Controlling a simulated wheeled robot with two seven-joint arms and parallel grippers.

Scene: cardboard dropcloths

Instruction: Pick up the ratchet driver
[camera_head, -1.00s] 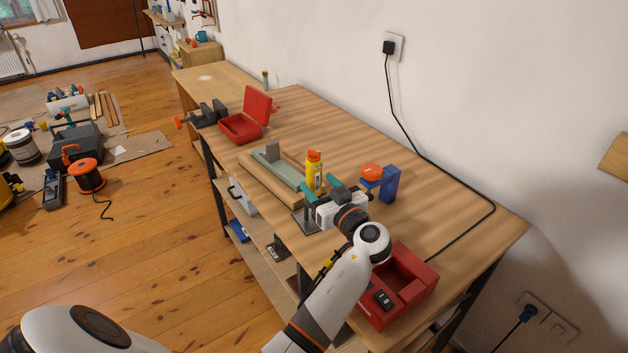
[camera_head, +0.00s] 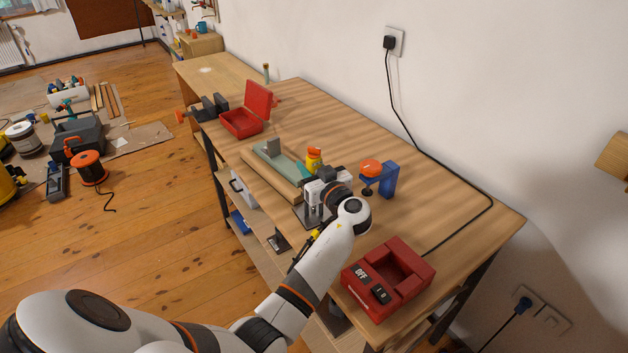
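My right gripper is not in view.
A green-grey piece on a wooden board (camera_head: 272,160) lies left of the gripper. A blue stand with an orange top (camera_head: 386,180) is to its right. A red box with a switch (camera_head: 400,262) is at the near end, an open red case (camera_head: 240,122) farther back. The wall side is mostly clear.

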